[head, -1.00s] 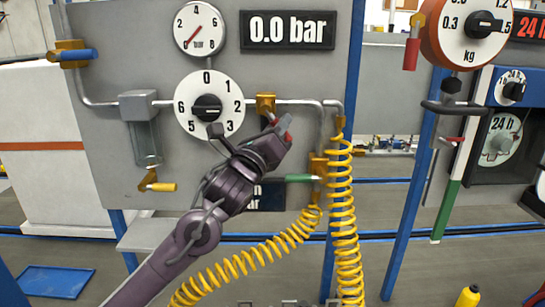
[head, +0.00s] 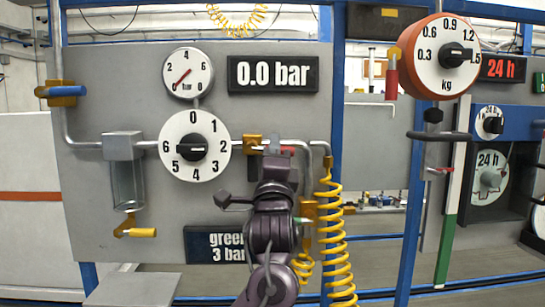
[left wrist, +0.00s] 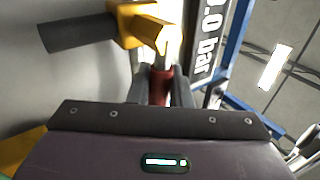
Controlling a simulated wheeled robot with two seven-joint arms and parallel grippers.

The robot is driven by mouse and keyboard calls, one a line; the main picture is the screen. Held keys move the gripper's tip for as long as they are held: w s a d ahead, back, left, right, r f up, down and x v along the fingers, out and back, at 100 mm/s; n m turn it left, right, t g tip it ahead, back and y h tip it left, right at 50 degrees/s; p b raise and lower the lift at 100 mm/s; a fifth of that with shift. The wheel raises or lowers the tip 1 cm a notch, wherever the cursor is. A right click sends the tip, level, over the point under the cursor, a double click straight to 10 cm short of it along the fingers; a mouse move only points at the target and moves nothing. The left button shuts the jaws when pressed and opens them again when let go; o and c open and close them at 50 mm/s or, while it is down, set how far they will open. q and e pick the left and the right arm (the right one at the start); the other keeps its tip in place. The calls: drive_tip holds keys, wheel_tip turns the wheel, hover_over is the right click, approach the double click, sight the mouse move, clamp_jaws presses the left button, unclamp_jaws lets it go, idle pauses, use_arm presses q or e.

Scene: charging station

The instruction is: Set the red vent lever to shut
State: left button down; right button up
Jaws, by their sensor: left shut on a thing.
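The red vent lever (head: 288,150) shows only as a small patch of red beside the brass valve block (head: 252,144), to its right along the grey pipe. My left gripper (head: 276,152) is at this lever and covers most of it. In the left wrist view the red handle (left wrist: 160,86) sits between the two dark fingers of my left gripper (left wrist: 161,92), which is shut on it. A bright metal stem joins the handle to the brass block (left wrist: 150,25). The lever's exact angle is hard to tell. My right gripper is not in view.
A white selector dial (head: 195,146) and the 0.0 bar display (head: 273,74) are close by on the grey panel (head: 90,200). A yellow coiled hose (head: 332,230) hangs just right of my gripper. Another red handle (head: 391,82) hangs beside the kg dial (head: 440,56).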

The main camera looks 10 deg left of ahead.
use_arm(q)
drive_tip(key=shift+r+n+y, duration=0.15)
drive_tip(key=shift+n+y, duration=0.65)
drive_tip(key=shift+n, duration=0.1)
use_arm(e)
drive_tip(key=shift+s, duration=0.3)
use_arm(q)
drive_tip(key=shift+n, duration=0.3)
drive_tip(key=c, duration=1.4)
unclamp_jaws()
drive_tip(key=shift+o, duration=0.2)
drive_tip(key=shift+s+d+f, duration=0.1)
drive_tip(key=shift+s+f, duration=0.15)
drive_tip(key=shift+s, duration=0.05)
drive_tip(key=b+v, duration=0.1)
drive_tip(key=v, duration=0.6)
drive_tip(key=shift+r+b, duration=0.2)
drive_tip(key=shift+b, duration=0.1)
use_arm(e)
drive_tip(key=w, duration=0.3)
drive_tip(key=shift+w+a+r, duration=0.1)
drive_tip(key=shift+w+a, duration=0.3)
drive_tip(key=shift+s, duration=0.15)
